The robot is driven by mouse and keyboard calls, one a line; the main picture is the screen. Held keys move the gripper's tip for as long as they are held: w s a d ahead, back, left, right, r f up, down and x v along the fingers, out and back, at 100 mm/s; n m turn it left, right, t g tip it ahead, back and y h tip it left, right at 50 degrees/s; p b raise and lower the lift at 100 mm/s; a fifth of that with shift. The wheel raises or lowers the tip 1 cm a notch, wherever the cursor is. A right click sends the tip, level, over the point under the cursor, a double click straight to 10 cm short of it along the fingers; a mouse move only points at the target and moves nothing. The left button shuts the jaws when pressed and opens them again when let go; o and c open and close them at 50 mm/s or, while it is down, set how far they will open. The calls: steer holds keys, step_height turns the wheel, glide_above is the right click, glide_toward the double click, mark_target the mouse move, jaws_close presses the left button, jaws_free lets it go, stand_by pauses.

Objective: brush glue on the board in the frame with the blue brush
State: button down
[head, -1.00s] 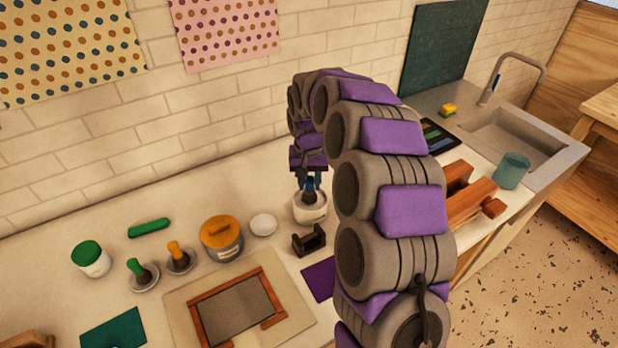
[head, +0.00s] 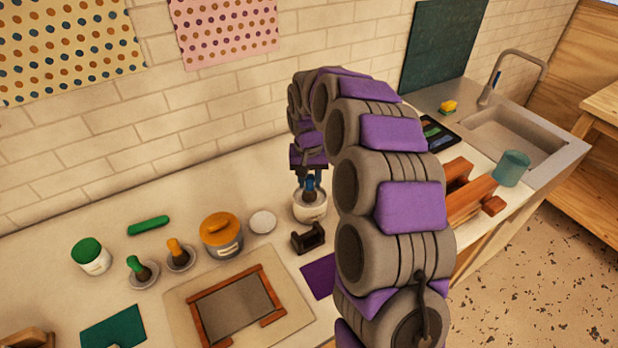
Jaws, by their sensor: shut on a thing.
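My gripper (head: 310,178) is shut on the blue brush (head: 310,187), which points down over a white pot (head: 310,209). The dark bristles are at the pot's mouth; I cannot tell how deep they reach. The frame (head: 197,318) is reddish-brown wood around a grey-brown board (head: 238,307), and lies on a beige sheet (head: 180,301) at the front of the counter, left of and nearer than my gripper. The frame has a gap at its lower right part.
A green brush (head: 136,265) and an orange brush (head: 175,250) stand on small dishes. A green-lidded jar (head: 91,256) stands left.

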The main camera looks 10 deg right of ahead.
steer(key=shift+f, duration=0.4)
stand_by(1.8)
steer(key=shift+r+p, duration=0.15)
steer(key=shift+p, duration=0.15)
steer(key=shift+r+p, duration=1.7)
steer(key=shift+r, duration=1.75)
steer(key=shift+f, duration=0.1)
